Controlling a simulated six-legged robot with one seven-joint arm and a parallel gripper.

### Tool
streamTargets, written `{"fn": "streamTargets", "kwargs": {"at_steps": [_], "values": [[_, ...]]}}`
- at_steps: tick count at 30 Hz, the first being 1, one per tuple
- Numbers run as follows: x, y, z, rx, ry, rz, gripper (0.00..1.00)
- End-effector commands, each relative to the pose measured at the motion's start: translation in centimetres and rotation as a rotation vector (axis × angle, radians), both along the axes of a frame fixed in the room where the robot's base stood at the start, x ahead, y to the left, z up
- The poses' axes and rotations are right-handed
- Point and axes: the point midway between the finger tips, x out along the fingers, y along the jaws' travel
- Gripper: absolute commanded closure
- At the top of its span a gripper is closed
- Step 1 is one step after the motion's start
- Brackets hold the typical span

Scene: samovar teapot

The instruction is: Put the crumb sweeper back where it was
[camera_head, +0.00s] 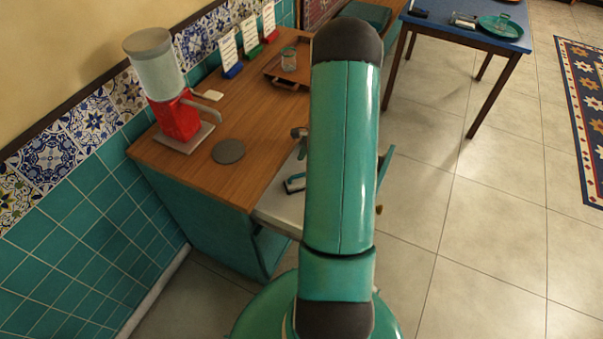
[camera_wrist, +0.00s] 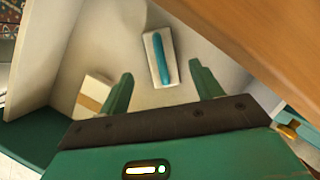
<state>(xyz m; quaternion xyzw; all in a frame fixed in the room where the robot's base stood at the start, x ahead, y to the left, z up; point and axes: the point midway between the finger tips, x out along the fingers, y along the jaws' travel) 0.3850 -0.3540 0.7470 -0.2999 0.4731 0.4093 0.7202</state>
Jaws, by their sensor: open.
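The crumb sweeper, a pale block with a teal handle bar (camera_wrist: 160,58), lies on the pale floor of an open drawer (camera_wrist: 215,35). In the head view a small pale and dark teal item (camera_head: 295,184), apparently the sweeper, shows in the drawer (camera_head: 277,208), left of my arm. My gripper (camera_wrist: 161,70) is open and empty, its two green fingers pointing into the drawer. In the wrist view the sweeper appears between and beyond the fingertips; I cannot tell the height gap. My arm hides the gripper and much of the drawer in the head view.
A pale and tan box (camera_wrist: 92,96) lies in the drawer left of the fingers. The drawer's brass knob (camera_head: 379,210) sticks out at right. On the wooden counter (camera_head: 235,185) stand a red dispenser (camera_head: 178,118), a dark disc (camera_head: 228,151) and a glass (camera_head: 288,59) on a tray.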

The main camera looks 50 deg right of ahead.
Motion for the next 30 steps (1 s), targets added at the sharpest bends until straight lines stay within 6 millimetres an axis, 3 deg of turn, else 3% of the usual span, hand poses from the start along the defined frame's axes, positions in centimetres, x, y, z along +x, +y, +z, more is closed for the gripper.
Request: {"fn": "streamTargets", "kwargs": {"at_steps": [3,7,20,25,30], "values": [[-0.5,-0.9,2.5,-0.004,-0.001,0.0,0.35],[-1.0,-1.5,4.4,-0.002,0.0,0.0,0.35],[-0.7,-1.2,6.9,-0.017,-0.01,0.038,0.35],[1.5,2.7,12.0,-0.094,-0.059,0.229,0.35],[3.2,9.2,18.8,-0.21,-0.13,0.518,0.35]]}}
